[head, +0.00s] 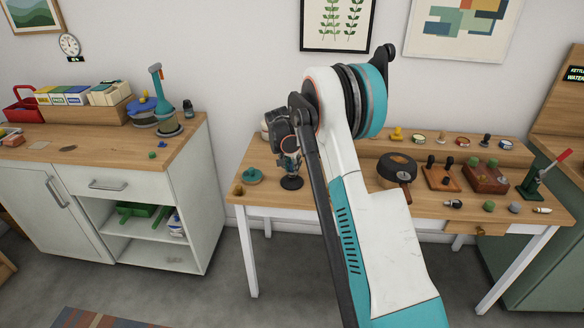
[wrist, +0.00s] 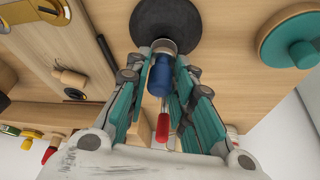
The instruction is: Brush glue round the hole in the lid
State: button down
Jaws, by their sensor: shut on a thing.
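My gripper (wrist: 164,50) is shut on a slim tool with a blue handle (wrist: 159,76), a silver collar and a red part (wrist: 163,126). It may be the glue brush; its bristles cannot be made out. A round black base (wrist: 168,22) lies just beyond the fingertips; I cannot tell whether the tool touches it. In the head view, my gripper (head: 289,163) is over this black base (head: 291,183) at the table's left part. No hole shows.
A dark round pan-like thing (head: 397,167), two wooden blocks with knobs (head: 441,177) and a green lever press (head: 540,175) stand farther right. Several small tins line the back. A wooden peg-like piece (wrist: 70,78) lies left in the wrist view. The floor in front is clear.

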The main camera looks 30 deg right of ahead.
jog(key=shift+w+d, duration=0.15)
jog(key=shift+w, duration=0.1)
jog(key=shift+s+a, duration=0.6)
jog(key=shift+s, duration=0.25)
jog(key=shift+w+d, duration=0.55)
jog(key=shift+w, duration=0.25)
jog(key=shift+s+d, duration=0.1)
jog(key=shift+d, duration=0.05)
jog(key=shift+s+a, duration=0.6)
jog(key=shift+s, duration=0.15)
jog(key=shift+f, duration=0.1)
jog(key=shift+w+d, duration=0.55)
jog(key=shift+w, duration=0.25)
